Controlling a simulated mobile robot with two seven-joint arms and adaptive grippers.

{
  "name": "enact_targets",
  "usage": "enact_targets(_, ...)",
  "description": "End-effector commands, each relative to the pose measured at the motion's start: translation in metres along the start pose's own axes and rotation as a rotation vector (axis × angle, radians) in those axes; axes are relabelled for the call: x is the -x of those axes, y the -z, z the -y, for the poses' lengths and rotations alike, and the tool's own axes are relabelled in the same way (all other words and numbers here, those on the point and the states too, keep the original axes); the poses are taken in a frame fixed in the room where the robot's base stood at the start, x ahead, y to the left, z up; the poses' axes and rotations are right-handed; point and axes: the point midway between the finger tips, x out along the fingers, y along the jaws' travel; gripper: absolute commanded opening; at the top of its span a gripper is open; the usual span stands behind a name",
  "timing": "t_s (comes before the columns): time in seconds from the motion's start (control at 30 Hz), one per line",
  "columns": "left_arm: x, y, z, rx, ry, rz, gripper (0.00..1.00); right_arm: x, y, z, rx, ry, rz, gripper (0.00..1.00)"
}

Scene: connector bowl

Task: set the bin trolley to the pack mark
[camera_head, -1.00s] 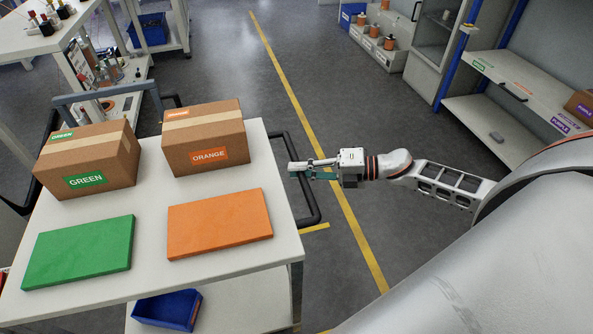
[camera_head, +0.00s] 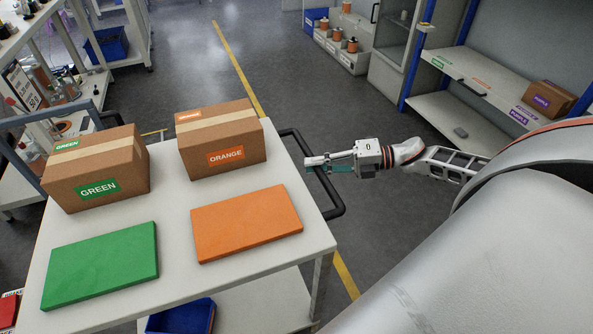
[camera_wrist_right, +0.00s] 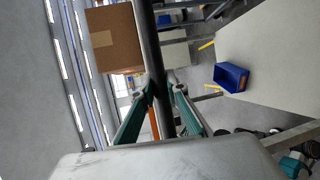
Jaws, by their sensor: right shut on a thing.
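The trolley (camera_head: 176,237) is a white-topped cart with a black bar handle (camera_head: 326,190) on its right side. My right gripper (camera_head: 308,163) is at this handle. In the right wrist view, the green-padded fingers of my right gripper (camera_wrist_right: 164,95) are shut on the dark handle bar (camera_wrist_right: 152,60). A blue bin (camera_head: 180,318) sits on the trolley's lower shelf and also shows in the right wrist view (camera_wrist_right: 231,77). Yellow floor tape (camera_head: 238,65) runs behind and under the trolley; I cannot tell which tape is the pack mark. My left gripper is out of view.
The trolley top carries a GREEN carton (camera_head: 97,170), an ORANGE carton (camera_head: 222,138), a green slab (camera_head: 100,266) and an orange slab (camera_head: 247,223). Shelving with a PURPLE carton (camera_head: 548,100) stands at right. A bench (camera_head: 22,30) stands at left. Grey floor (camera_head: 300,90) is open behind.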

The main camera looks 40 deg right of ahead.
Motion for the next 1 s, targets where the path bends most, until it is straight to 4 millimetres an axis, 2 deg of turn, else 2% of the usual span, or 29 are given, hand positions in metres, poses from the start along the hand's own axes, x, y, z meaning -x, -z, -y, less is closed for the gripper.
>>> enact_targets(0.03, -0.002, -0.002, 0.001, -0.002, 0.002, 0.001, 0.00, 0.011, -0.006, 0.006, -0.001, 0.007, 0.006, 0.00)
enact_targets(0.2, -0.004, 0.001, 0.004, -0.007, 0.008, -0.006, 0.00, 0.038, -0.017, 0.011, -0.001, 0.004, 0.005, 0.00)
enact_targets(0.4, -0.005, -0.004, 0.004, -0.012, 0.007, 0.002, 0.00, 0.057, -0.025, 0.013, 0.001, 0.002, 0.004, 0.00)
enact_targets(0.93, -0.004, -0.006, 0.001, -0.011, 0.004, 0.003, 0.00, 0.066, -0.029, 0.013, 0.003, 0.001, 0.006, 0.00)
enact_targets(0.97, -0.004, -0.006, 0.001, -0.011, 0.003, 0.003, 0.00, 0.066, -0.030, 0.013, 0.003, 0.001, 0.007, 0.19)
enact_targets(1.0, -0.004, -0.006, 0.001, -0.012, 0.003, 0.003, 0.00, 0.066, -0.029, 0.013, 0.003, 0.001, 0.006, 0.30)
